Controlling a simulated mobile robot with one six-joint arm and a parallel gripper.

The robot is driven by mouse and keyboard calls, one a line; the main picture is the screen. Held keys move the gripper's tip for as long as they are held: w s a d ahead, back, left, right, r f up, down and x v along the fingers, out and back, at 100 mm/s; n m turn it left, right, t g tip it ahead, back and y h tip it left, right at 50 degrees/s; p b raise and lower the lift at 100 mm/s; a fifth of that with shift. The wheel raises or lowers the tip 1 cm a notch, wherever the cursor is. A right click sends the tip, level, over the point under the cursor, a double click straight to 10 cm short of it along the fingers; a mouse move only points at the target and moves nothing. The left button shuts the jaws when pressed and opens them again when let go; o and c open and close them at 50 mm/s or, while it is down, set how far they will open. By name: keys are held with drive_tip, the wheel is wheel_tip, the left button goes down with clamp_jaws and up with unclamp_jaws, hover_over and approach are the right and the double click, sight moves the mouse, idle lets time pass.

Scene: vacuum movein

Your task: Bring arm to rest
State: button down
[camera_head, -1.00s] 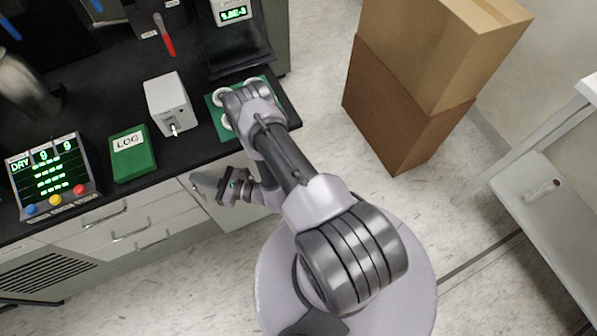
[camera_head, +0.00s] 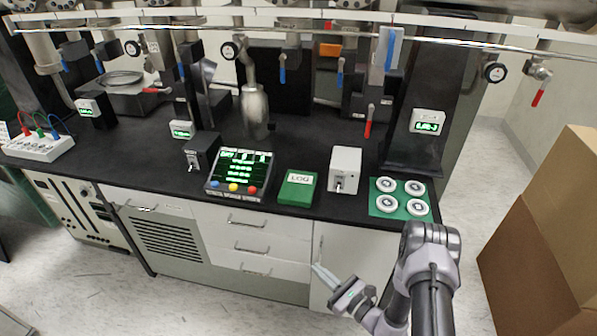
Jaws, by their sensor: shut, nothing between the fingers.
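My arm (camera_head: 432,262) rises at the lower right of the head view, in front of the bench. My gripper (camera_head: 317,268) hangs at its end, pointing up and left in the picture, before the pale cabinet door below the bench top. Its fingers are together, with nothing between them. It looks apart from the cabinet front, though the exact gap is hard to tell.
The black bench top (camera_head: 100,150) carries a green LOG book (camera_head: 297,188), a control panel (camera_head: 238,172), a white switch box (camera_head: 345,170) and a green mat (camera_head: 402,211) with several white discs. Stacked cardboard boxes (camera_head: 540,240) stand at the right. Floor between is clear.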

drive_tip(key=a+r+n+g+y, duration=0.2)
drive_tip(key=a+r+n+g, duration=0.15)
drive_tip(key=r, duration=0.35)
drive_tip(key=a+r+n+g+y, duration=0.3)
drive_tip(key=r+n, duration=0.1)
drive_tip(key=r, duration=0.4)
drive_tip(key=s+a+r+n+g+h, duration=0.2)
drive_tip(key=s+a+r+n+g, duration=0.3)
drive_tip(key=s+r+n+g, duration=0.45)
drive_tip(key=s+d+r+n+t+h, duration=0.6)
drive_tip(key=s+d+r+h, duration=0.5)
drive_tip(key=s, duration=0.4)
drive_tip(key=shift+s+r+n+t+h, duration=0.2)
drive_tip(key=shift+r+n+t+h, duration=0.2)
drive_tip(key=shift+r+t+h, duration=0.25)
